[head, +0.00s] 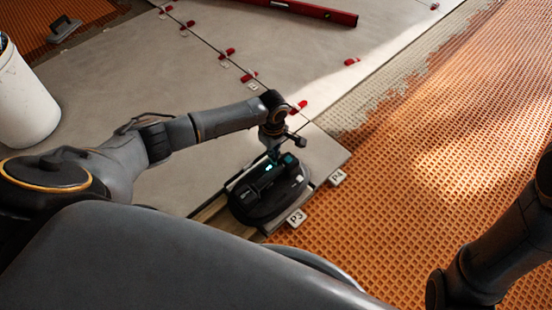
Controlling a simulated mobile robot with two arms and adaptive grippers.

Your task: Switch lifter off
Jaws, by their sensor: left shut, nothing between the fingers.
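The lifter (262,203) is a round black device with a handle on top. It sits at the front corner of the grey tiles, near labels P3 and P4. A small cyan light shows on its top beside the handle. My left gripper (273,157) points down at the top of the lifter and is shut with nothing in it. I cannot tell whether its fingertips touch the lifter. My right arm shows at the lower right, but its gripper is outside the view.
Large grey tiles (150,85) with several red levelling wedges (299,107) along the joint lie behind the lifter. A red level (305,10) lies at the back. A white bucket (24,105) stands at left, a trowel (64,28) behind it. Orange matting (430,150) at right is clear.

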